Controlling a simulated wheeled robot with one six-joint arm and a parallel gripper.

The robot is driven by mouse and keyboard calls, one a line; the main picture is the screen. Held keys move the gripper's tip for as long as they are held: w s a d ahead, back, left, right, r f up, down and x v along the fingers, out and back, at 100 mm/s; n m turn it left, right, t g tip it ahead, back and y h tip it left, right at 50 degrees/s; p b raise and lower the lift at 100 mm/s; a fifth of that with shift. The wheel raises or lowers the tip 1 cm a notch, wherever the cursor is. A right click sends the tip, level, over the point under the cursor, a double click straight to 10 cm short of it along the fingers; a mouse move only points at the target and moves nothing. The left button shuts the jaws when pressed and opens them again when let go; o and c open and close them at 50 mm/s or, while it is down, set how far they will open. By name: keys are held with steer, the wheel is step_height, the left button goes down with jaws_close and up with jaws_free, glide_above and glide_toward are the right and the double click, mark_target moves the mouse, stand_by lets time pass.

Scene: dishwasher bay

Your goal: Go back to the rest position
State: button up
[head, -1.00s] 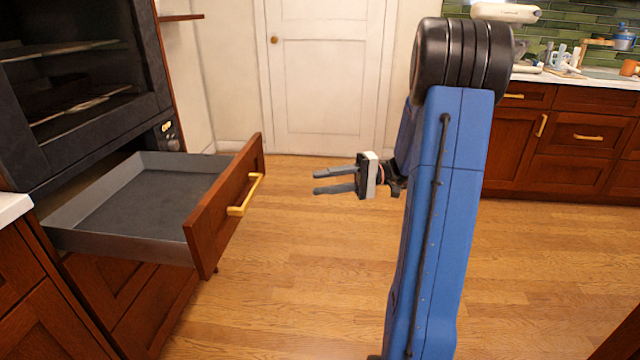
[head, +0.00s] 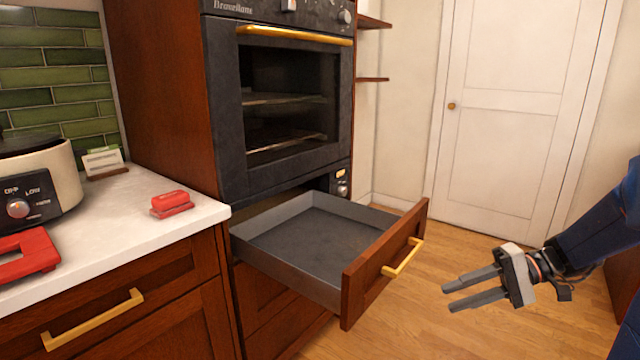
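My gripper (head: 473,288) is at the lower right of the head view, pointing left. Its two grey fingers are apart with nothing between them. It is in the air to the right of the open drawer (head: 384,268), clear of its front and gold handle. My blue arm comes in from the right edge and is partly cut off by the frame.
The drawer stands pulled out and empty under a black wall oven (head: 278,110). A white counter (head: 110,215) at left holds a slow cooker (head: 40,190), a red butter-dish-like item (head: 170,203) and a red object (head: 28,256). Wooden floor (head: 440,330) is free right of the drawer.

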steer(key=s+a+f+n+t+h, duration=0.1)
steer(key=s+t+h, duration=0.3)
steer(key=s+h, duration=0.9)
steer(key=shift+s+a+f+n, duration=0.25)
steer(key=shift+s+f+n, duration=0.25)
steer(key=shift+s, duration=1.35)
